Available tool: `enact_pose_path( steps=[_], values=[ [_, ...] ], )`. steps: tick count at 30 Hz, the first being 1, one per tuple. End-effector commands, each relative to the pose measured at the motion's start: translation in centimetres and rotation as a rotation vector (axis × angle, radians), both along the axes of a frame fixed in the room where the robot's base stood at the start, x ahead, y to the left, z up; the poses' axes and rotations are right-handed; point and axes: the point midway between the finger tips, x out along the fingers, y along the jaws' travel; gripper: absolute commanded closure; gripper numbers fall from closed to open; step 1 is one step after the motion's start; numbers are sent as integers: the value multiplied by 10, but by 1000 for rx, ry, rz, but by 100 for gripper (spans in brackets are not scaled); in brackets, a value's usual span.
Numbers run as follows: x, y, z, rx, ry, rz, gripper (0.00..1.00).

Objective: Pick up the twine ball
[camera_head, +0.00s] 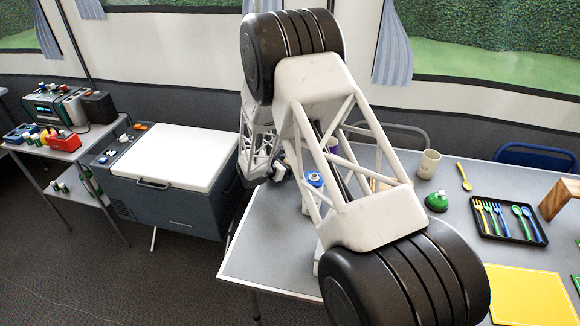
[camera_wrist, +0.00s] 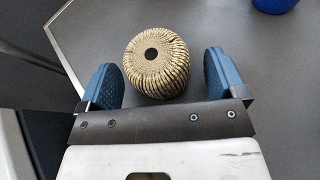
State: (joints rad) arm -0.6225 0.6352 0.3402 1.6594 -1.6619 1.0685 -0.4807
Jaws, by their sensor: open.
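The twine ball (camera_wrist: 157,66), a tan and dark coiled ball with a dark hole in its top, stands on the grey table (camera_wrist: 225,25) in the wrist view. My gripper (camera_wrist: 161,75) is open, with one blue finger pad to the left of the ball and one to the right. The ball lies between and slightly beyond the pads, with a gap visible on each side. In the head view my arm covers that part of the table, and I cannot make out the ball or the gripper fingers there.
A blue object (camera_wrist: 274,4) stands beyond the ball on the right. In the head view, a beige mug (camera_head: 428,164), a green-topped item (camera_head: 437,202), a black cutlery tray (camera_head: 482,228) and a yellow board (camera_head: 527,296) are on the table. A cooler (camera_head: 172,180) stands to the left.

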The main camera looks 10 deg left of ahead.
Motion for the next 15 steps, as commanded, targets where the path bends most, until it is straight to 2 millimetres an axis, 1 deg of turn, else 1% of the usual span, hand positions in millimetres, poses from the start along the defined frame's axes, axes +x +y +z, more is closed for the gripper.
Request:
enact_pose_path(
  steps=[4, 15],
  values=[
    [6, -4, -2, 1, -1, 1, 10],
    [6, -4, -2, 1, -1, 1, 10]
  ],
)
